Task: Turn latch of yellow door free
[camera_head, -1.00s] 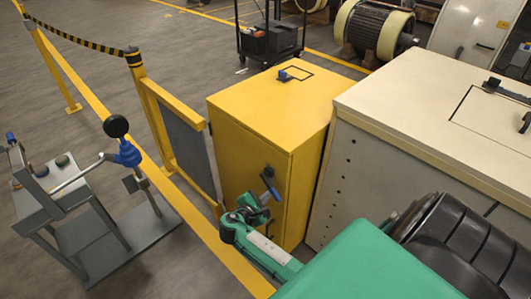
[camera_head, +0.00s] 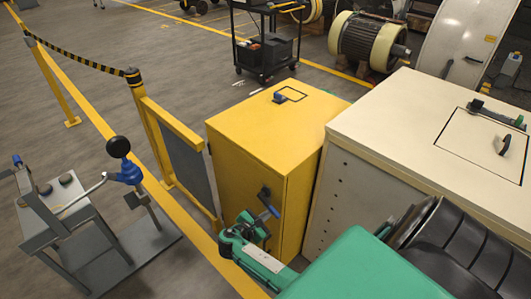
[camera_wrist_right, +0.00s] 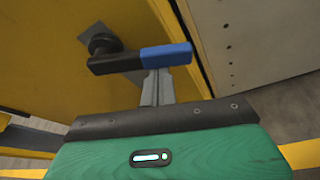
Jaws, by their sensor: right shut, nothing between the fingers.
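The yellow door (camera_head: 245,178) is the front of a yellow cabinet and looks shut. Its latch (camera_head: 269,202) is a black lever with a blue grip, slanting down to the right in the head view. In the right wrist view the latch (camera_wrist_right: 140,58) lies nearly level, its black pivot at the left and blue end at the right. My right gripper (camera_head: 262,225) is just below and beside the lever. Its closed fingers (camera_wrist_right: 157,88) reach up to the blue part, holding nothing; I cannot tell whether they touch it. My left gripper is out of view.
A cream cabinet (camera_head: 345,200) stands close on the right of the yellow one. A yellow-framed grey barrier panel (camera_head: 187,160) stands on the left. A grey stand (camera_head: 75,225) with a blue-and-black lever is further left.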

